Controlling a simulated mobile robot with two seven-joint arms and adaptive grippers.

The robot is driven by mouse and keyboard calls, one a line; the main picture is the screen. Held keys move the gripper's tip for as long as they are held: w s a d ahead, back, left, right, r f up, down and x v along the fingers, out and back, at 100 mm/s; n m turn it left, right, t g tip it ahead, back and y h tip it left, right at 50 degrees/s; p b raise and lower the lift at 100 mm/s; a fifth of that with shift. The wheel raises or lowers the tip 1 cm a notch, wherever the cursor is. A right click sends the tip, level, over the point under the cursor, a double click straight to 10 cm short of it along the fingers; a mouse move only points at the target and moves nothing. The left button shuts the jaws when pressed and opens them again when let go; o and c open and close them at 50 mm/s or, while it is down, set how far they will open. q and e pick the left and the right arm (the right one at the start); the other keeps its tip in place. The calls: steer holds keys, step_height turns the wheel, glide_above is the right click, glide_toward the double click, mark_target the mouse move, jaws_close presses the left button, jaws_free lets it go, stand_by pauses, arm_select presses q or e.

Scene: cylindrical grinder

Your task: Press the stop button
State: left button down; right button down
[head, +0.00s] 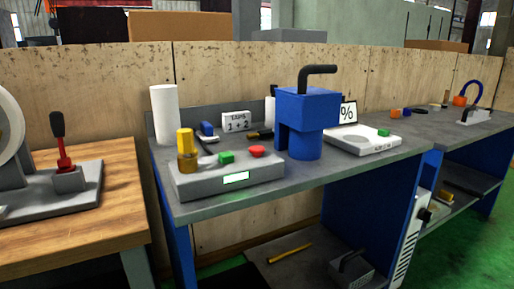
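A grey control box (205,185) stands at the front left of the grey bench. On its top is a red button (257,151), to the right of a green button (226,157). A yellow knob-like piece (185,142) stands upright at the box's left end. A lit green-white display (236,178) is on its front face. No stop label is readable on the box. Neither of my grippers shows in the head view.
A blue machine with a black handle (308,110) stands right of the box. A white cylinder (165,115) and a sign (236,121) stand behind it. A wooden table (110,215) with a red-and-black lever (62,140) is at left. Green floor is open at lower right.

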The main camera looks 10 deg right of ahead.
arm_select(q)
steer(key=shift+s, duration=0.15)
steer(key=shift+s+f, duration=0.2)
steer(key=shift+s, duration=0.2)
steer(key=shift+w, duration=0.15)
